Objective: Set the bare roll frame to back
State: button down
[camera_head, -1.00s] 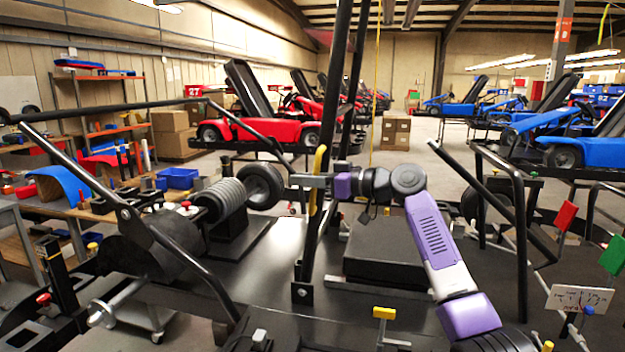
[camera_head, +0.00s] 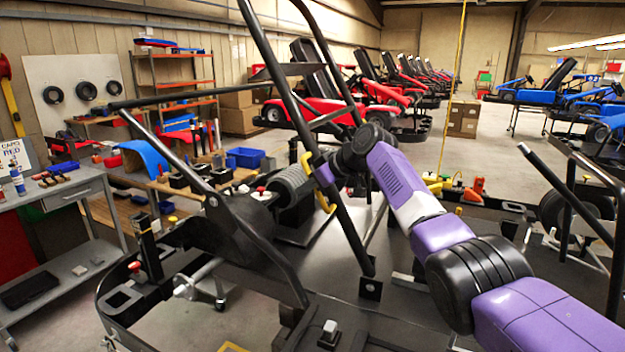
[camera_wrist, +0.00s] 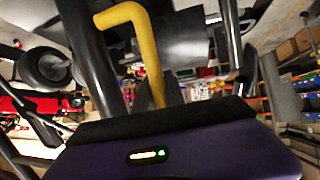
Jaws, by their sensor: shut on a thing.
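The bare roll frame (camera_head: 345,232) is a frame of black tubes on the dark kart stand. Its long tube leans, top toward the left in the head view, with its foot bracket (camera_head: 370,288) near the deck. A yellow handle (camera_head: 306,163) sits on the tube; it also shows as a bent yellow bar in the wrist view (camera_wrist: 128,14). My gripper (camera_head: 319,172) is shut on this handle, beside the tube. The fingertips are mostly hidden by the tube and my purple wrist.
A grey cart (camera_head: 60,215) is at far left. Another stand's black bars (camera_head: 575,190) are at right. Red karts stand behind.

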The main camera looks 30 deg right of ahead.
jog(key=shift+w+a+f, duration=0.15)
jog(key=shift+w+a, duration=0.15)
jog(key=shift+a, duration=0.05)
jog(key=c, duration=1.4)
grip_release()
jog(key=shift+w+f, duration=0.1)
jog(key=shift+f, duration=0.05)
jog(key=b+v, duration=0.2)
jog(key=v, duration=0.6)
jog(key=shift+w, duration=0.15)
